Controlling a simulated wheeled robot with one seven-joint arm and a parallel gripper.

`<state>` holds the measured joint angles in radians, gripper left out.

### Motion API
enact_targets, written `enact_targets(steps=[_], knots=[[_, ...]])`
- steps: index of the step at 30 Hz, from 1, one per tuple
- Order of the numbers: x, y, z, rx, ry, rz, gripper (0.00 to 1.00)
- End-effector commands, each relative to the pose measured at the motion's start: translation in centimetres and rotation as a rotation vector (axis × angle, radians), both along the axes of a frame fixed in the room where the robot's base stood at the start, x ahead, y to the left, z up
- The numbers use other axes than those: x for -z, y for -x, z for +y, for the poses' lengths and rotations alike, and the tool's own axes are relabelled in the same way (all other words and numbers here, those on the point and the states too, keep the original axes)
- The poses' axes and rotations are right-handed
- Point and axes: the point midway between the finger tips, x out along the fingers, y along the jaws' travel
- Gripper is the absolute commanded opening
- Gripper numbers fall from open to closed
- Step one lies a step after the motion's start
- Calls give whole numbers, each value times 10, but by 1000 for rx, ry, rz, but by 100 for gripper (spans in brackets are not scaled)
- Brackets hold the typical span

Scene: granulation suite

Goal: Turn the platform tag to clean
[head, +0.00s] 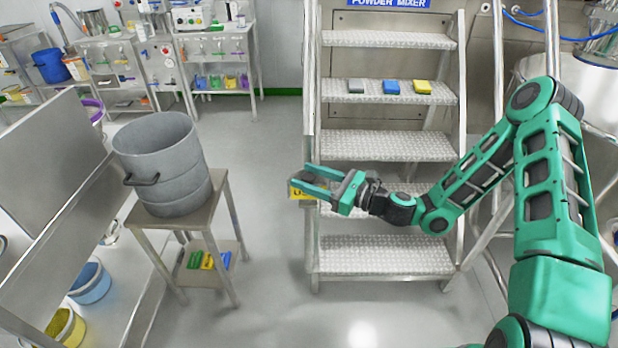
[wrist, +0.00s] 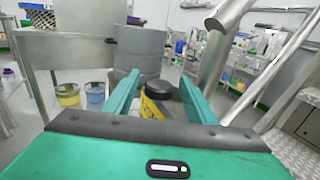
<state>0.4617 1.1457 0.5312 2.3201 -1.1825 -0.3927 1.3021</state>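The platform tag (head: 296,193) is a small yellow plate with dark lettering, near the left rail of the stepped platform. Its lettering is mostly covered by my gripper, so I cannot read which side shows. In the wrist view the yellow tag (wrist: 151,109) and a dark round knob (wrist: 160,89) show between the fingers. My gripper (head: 304,177) is open, its two green fingers on either side of the knob. In the wrist view the fingers (wrist: 158,88) stand wide apart with gaps beside the knob. I see no contact.
The platform steps (head: 387,145) rise behind my gripper, with grey, blue and yellow blocks (head: 391,87) on one tread. A metal rail post (wrist: 228,22) stands close on the right in the wrist view. A grey drum (head: 160,165) sits on a small table to the left. Floor between is clear.

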Motion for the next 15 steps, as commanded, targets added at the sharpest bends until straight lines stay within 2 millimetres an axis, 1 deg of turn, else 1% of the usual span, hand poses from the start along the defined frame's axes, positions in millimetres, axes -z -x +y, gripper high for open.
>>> enact_targets(steps=[1,2,3,5,15], knots=[[0,0,0,0,0,0,42],[0,0,0,0,0,0,34],[0,0,0,0,0,0,25],[0,0,0,1,0,0,10],[0,-2,-2,-26,0,-2,10]])
